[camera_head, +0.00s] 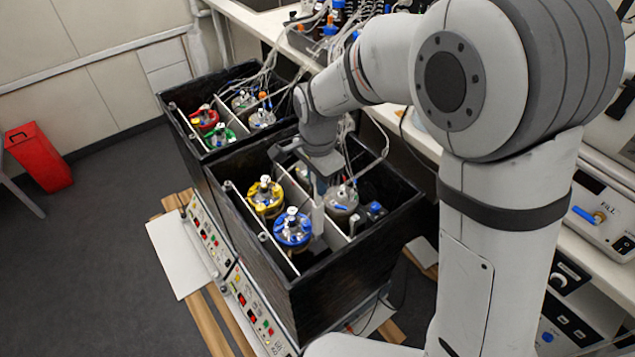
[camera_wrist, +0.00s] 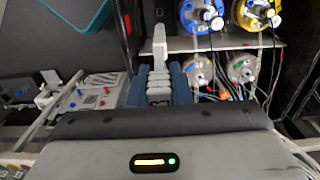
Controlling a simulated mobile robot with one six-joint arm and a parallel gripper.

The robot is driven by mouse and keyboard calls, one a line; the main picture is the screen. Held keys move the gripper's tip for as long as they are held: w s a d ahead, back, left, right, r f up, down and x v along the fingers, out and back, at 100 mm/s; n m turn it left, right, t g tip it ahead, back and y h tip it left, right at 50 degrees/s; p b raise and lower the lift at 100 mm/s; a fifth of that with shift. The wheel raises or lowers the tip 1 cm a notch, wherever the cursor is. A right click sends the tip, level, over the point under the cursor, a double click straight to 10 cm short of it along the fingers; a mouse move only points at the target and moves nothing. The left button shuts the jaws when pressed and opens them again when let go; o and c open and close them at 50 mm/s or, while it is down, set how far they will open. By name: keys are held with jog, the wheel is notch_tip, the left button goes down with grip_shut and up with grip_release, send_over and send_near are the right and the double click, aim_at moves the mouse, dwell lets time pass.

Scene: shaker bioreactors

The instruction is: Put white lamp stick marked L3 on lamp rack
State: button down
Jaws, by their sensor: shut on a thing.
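My gripper (camera_wrist: 158,78) shows its two blue fingers closed on the sides of a white lamp stick (camera_wrist: 159,45). The stick's narrow end points away from the wrist, and its ribbed part lies between the fingers. No L3 mark can be read on it. In the head view my gripper (camera_head: 319,184) is over the nearer black shaker box, with the white stick (camera_head: 318,217) hanging upright below it, between the bottles. A pale rail (camera_wrist: 222,43) runs beside the stick in the wrist view; I cannot tell whether it is the lamp rack or whether the stick touches it.
The nearer box (camera_head: 318,290) holds a yellow-capped bottle (camera_head: 265,196), a blue-capped bottle (camera_head: 293,230) and pale-capped bottles with tubes. A second box (camera_head: 185,150) stands behind it. A bench with instruments is at right.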

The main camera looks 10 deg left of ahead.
jog(key=shift+r+p, duration=2.05)
jog(key=shift+r, duration=1.45)
